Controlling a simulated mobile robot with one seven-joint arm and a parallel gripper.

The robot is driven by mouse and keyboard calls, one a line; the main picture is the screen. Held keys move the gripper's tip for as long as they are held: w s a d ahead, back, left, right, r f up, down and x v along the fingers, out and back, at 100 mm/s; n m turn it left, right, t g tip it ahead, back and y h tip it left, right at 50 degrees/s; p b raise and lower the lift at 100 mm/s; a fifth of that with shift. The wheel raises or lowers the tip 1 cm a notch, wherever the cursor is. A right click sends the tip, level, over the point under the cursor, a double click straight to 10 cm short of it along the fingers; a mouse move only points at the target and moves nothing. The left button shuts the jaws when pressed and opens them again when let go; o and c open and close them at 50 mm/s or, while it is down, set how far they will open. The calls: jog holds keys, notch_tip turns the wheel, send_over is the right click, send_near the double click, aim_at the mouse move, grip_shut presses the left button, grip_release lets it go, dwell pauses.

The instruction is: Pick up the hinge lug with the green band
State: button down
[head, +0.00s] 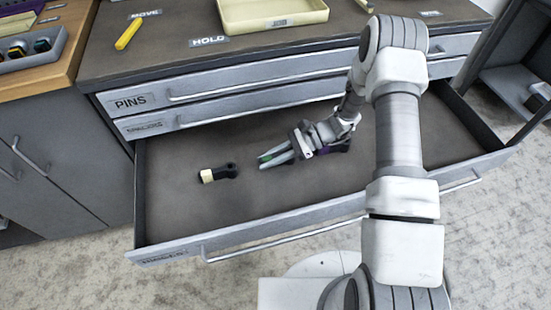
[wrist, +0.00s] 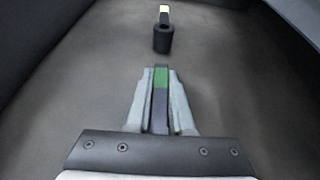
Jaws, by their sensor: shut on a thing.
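The dark hinge lug with the green band (wrist: 160,78) is between the two grey fingers of my gripper (wrist: 158,100) in the wrist view. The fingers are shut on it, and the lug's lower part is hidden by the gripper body. In the head view my gripper (head: 274,158) is low in the open drawer, and only a bit of the green band (head: 266,157) shows between the fingers. I cannot tell whether the lug touches the drawer floor.
A dark lug with a cream band (head: 206,176) lies on the drawer floor left of my gripper; it also shows ahead in the wrist view (wrist: 163,40). A dark and purple piece (head: 338,147) is partly hidden behind my gripper. Drawer walls (head: 270,235) surround them. A cream tray (head: 270,25) stands on the counter.

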jog(key=shift+s+d+f, duration=0.1)
jog(key=shift+d+f, duration=0.05)
jog(key=shift+d, duration=0.05)
